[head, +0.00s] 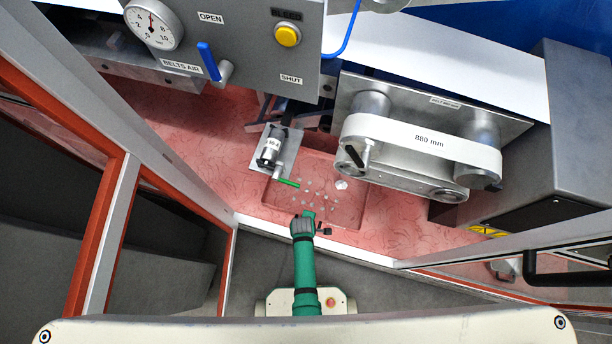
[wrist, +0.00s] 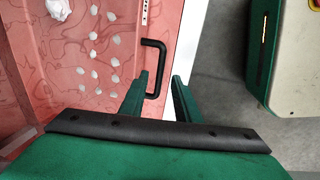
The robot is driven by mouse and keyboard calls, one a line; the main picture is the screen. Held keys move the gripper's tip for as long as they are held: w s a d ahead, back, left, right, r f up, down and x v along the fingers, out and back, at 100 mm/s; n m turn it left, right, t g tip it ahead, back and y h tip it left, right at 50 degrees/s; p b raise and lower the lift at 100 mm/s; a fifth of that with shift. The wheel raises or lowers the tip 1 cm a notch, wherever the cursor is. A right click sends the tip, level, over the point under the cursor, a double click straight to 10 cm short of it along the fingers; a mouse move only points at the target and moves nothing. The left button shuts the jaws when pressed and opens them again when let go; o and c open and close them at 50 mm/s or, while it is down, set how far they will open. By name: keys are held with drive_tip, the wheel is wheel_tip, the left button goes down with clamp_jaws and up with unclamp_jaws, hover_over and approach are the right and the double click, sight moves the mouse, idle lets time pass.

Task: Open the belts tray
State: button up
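A shallow red tray or recess with several white bits on it (head: 345,208) lies in the middle of the head view; I read no "belts tray" label on it. It fills the left of the wrist view (wrist: 60,95). A black U-shaped handle (wrist: 164,60) stands at its right edge there. My gripper (wrist: 160,76) has its two green fingers apart, with nothing held. The fingertips show beside the handle's lower end; contact cannot be told. In the head view my green arm reaches forward to the tray's near edge.
A panel (head: 245,75) carries a gauge (head: 153,24), a blue lever (head: 209,61), a yellow button (head: 287,35) and labels "BELTS AIR", "OPEN" and "SHUT". A belt unit marked 880 mm (head: 421,140) stands right. A small cylinder (head: 272,148) stands behind the tray. Orange-edged framing (head: 97,235) lies left.

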drive_tip(key=shift+w+f, duration=0.2)
drive_tip(key=shift+f, duration=0.85)
drive_tip(key=shift+w+f, duration=0.2)
drive_tip(key=shift+f, duration=0.8)
drive_tip(key=shift+w, duration=0.1)
